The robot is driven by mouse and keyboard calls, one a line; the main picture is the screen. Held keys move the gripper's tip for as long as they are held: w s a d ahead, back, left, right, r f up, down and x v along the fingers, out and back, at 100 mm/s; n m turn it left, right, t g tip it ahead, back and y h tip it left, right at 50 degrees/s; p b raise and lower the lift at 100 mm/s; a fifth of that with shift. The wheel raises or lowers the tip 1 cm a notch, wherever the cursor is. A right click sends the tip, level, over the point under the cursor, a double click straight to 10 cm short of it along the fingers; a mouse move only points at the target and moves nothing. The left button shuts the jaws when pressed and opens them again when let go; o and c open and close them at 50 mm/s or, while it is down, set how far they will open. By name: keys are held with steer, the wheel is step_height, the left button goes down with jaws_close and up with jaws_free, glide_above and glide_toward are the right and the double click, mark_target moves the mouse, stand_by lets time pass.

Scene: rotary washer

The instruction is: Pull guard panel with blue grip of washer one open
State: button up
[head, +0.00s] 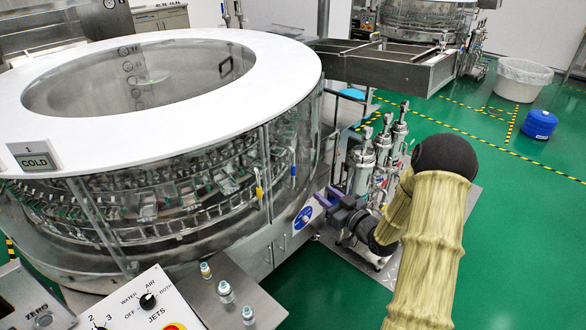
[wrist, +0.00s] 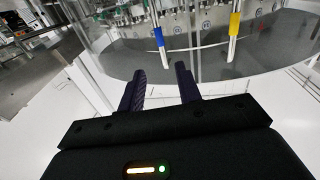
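Washer one is the large round machine with a white ring top (head: 290,75) and a "1 COLD" sign (head: 36,159) in the head view. Its clear guard panels run around the side. The blue grip (head: 293,170) sits on a panel edge at the right front, with a yellow grip (head: 259,193) to its left. In the wrist view the blue grip (wrist: 158,38) is just beyond my fingertips, roughly between them, and the yellow grip (wrist: 234,25) is to the right. My gripper (wrist: 160,72) is open and empty, apart from the blue grip. In the head view, its dark body shows right of the washer.
A control panel (head: 150,300) and small vials (head: 225,291) are at the front left. Metal pumps (head: 362,165) stand close to my arm. A metal tray (head: 385,62) juts out behind. A white bin (head: 522,80) and blue container (head: 539,125) stand on open green floor at right.

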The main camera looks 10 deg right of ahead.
mark_target(293, 174)
steer(key=p+x, duration=0.3)
steer(key=x, duration=1.3)
steer(key=shift+w+a+p, duration=0.25)
steer(key=shift+p, duration=0.1)
jaws_close()
